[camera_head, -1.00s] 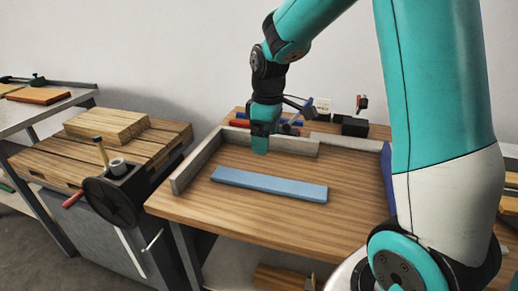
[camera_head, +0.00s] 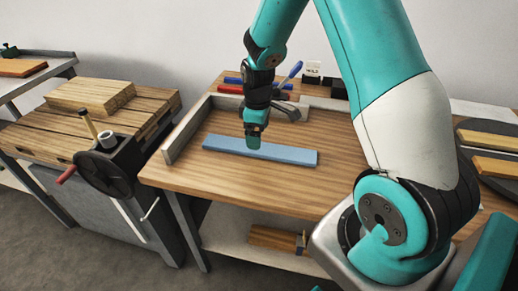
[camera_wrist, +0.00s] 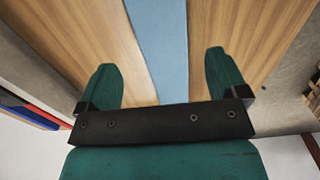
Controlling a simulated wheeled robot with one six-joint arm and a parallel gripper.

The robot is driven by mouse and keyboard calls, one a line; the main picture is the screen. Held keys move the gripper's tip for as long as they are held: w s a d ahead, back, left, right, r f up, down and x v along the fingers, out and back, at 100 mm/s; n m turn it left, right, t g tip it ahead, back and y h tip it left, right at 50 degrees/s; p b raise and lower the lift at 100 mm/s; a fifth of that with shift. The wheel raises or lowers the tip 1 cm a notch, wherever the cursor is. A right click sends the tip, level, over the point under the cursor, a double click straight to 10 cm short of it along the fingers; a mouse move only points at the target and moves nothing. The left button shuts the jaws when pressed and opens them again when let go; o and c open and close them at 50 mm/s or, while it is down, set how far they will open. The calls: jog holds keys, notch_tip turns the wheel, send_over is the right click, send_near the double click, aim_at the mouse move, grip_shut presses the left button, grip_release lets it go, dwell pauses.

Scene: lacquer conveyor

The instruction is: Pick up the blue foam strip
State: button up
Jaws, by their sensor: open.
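The blue foam strip (camera_head: 290,154) lies flat on the wooden bench top, long side roughly left to right in the head view. My gripper (camera_head: 253,143) is over the strip near its middle, pointing down; part of the strip is hidden behind it. In the wrist view the strip (camera_wrist: 160,45) runs between the two green fingers of my gripper (camera_wrist: 163,75), with a gap on each side. The fingers are open and apart from the strip. The exact height above the strip cannot be told.
The wooden bench (camera_head: 215,182) has a raised grey rail (camera_head: 186,130) along its left and back. Tools with red and blue handles (camera_head: 232,89) lie behind the rail. The bench in front of the strip is clear.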

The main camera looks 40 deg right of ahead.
notch_tip(320, 180, down, 5)
jog(key=shift+a+r, duration=0.1)
jog(key=c, duration=1)
